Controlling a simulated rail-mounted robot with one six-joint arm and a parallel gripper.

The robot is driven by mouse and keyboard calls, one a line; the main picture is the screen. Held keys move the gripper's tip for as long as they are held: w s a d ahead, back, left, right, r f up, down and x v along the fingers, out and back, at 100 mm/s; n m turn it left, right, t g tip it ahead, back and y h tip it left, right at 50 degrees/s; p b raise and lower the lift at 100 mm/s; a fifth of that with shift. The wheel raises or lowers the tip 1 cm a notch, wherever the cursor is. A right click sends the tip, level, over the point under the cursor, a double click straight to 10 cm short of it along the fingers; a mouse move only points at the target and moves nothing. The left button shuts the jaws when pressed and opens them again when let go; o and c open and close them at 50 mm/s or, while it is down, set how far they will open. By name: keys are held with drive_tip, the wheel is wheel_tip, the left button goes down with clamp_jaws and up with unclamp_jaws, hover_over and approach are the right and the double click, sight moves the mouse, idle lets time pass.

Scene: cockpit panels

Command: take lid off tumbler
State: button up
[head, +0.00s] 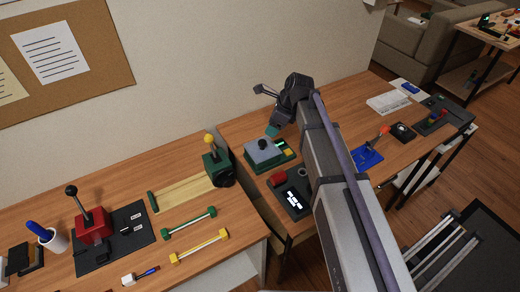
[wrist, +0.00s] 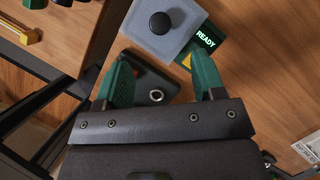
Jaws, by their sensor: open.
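The tumbler appears to be the green-based box (head: 284,163) on the right-hand desk. Its grey lid (head: 255,156) with a round black knob (head: 263,144) lies on top. In the wrist view the grey lid (wrist: 184,40) and its black knob (wrist: 160,23) are at the top, beside a dark green "READY" label (wrist: 206,38). My gripper (head: 273,130) is just behind and above the lid in the head view. In the wrist view my gripper (wrist: 163,72) has its two green fingers spread, with nothing between them. The knob is beyond the fingertips, apart from them.
A black unit (head: 292,196) with a red block and a lit display stands in front of the box. The left desk holds a red lever box (head: 93,226), green bar (head: 189,223) and yellow bar (head: 199,246). A blue plate (head: 366,158) lies to the right.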

sight(263, 142)
drive_tip(key=b+x, duration=0.4)
drive_tip(key=x, duration=0.1)
drive_tip(key=shift+d+f+b, duration=0.1)
drive_tip(key=shift+f+b, duration=0.1)
drive_tip(key=shift+b, duration=0.15)
drive_tip(key=shift+a+f+b, duration=0.2)
drive_tip(key=shift+f+b, duration=0.1)
drive_tip(key=shift+r, duration=0.1)
drive_tip(key=b+x, duration=0.4)
drive_tip(key=x, duration=0.1)
drive_tip(key=shift+b, duration=0.35)
drive_tip(key=c, duration=1)
